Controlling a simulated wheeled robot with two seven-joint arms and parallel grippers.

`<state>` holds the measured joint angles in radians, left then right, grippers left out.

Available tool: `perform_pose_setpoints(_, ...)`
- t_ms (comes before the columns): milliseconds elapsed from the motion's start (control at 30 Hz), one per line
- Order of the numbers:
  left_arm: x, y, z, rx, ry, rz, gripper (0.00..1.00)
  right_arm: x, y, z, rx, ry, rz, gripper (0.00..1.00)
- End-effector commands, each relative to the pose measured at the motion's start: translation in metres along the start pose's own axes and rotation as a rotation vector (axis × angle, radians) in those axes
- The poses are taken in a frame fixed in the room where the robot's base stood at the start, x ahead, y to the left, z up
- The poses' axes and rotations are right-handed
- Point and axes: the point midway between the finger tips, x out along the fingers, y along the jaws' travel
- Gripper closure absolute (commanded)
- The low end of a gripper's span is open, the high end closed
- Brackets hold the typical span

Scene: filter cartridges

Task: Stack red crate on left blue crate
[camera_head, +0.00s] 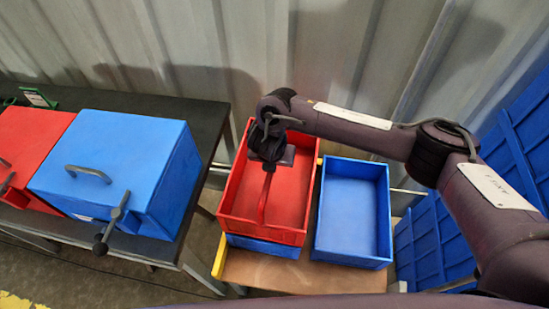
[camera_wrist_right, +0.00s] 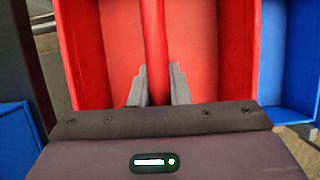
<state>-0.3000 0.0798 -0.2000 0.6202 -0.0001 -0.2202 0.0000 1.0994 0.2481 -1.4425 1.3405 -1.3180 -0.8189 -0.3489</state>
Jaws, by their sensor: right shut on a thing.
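The open red crate (camera_head: 297,215) is directly above the left blue crate (camera_head: 262,247), whose front wall shows as a strip below it. I cannot tell whether the red crate rests fully on it or hangs slightly above. A red bar handle (camera_head: 266,195) spans the middle of the red crate. My right gripper (camera_head: 268,163) is over the crate and shut on this bar. In the right wrist view the bar (camera_wrist_right: 155,40) runs between the two fingers of the gripper (camera_wrist_right: 158,75). My left gripper is not in view.
A second, empty blue crate (camera_head: 350,212) stands close on the right on the same wooden-topped stand (camera_head: 300,277). A dark table (camera_head: 215,115) at left holds a blue box (camera_head: 130,150) and a red box (camera_head: 32,140). Blue panels (camera_head: 435,240) stand at far right; a corrugated wall is behind.

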Motion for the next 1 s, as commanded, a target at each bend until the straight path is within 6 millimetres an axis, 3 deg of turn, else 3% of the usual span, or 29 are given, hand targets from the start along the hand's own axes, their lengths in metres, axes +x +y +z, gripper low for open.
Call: perform_pose_setpoints(1000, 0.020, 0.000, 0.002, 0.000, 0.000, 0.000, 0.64, 0.022, 0.001, -0.009, 0.001, -0.002, 0.002, 1.00)
